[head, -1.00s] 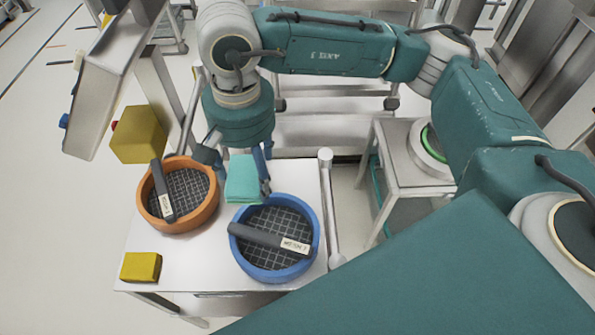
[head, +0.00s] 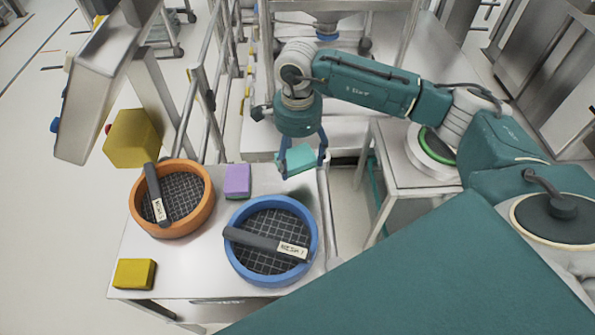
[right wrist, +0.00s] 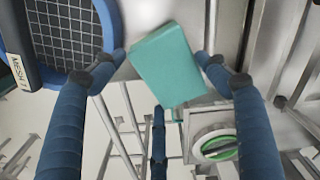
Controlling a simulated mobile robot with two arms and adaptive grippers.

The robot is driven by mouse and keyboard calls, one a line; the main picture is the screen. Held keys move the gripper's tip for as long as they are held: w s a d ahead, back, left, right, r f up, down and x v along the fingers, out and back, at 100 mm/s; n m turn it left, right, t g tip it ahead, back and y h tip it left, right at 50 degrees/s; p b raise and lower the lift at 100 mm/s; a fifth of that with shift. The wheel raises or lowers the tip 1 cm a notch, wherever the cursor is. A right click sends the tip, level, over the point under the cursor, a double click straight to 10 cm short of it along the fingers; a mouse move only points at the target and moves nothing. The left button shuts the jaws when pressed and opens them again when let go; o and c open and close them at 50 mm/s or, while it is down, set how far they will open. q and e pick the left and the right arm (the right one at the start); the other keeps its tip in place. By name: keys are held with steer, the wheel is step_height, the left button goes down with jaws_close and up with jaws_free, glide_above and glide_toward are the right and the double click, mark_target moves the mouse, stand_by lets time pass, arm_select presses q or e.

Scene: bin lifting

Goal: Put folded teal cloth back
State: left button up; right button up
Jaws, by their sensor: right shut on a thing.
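The folded teal cloth (head: 296,159) is a small flat block between the fingers of my right gripper (head: 304,162). It is above the back right corner of the steel table, behind the blue round sieve (head: 314,240). My left gripper is not in view.
A purple block (head: 237,181) lies on the steel table (head: 190,262) between the orange round sieve (head: 205,213) and the blue one. Each sieve holds a dark labelled handle. A yellow block (head: 134,273) lies front left. Metal rails stand behind the table.

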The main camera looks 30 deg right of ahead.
mark_target(297, 161)
step_height(297, 161, down, 3)
steer(key=shift+a+r, duration=0.1)
steer(key=shift+r, duration=0.05)
steer(key=shift+f, duration=0.55)
step_height(297, 161, down, 3)
steer(key=shift+f+p, duration=0.2)
steer(key=shift+p, duration=0.45)
steer(key=shift+f, duration=0.25)
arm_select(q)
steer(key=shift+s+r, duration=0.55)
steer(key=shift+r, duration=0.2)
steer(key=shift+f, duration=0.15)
arm_select(e)
steer(key=shift+f, duration=0.1)
steer(key=shift+f+b, duration=0.15)
steer(key=shift+b, duration=0.15)
steer(key=o, duration=1)
steer(key=shift+r, duration=0.2)
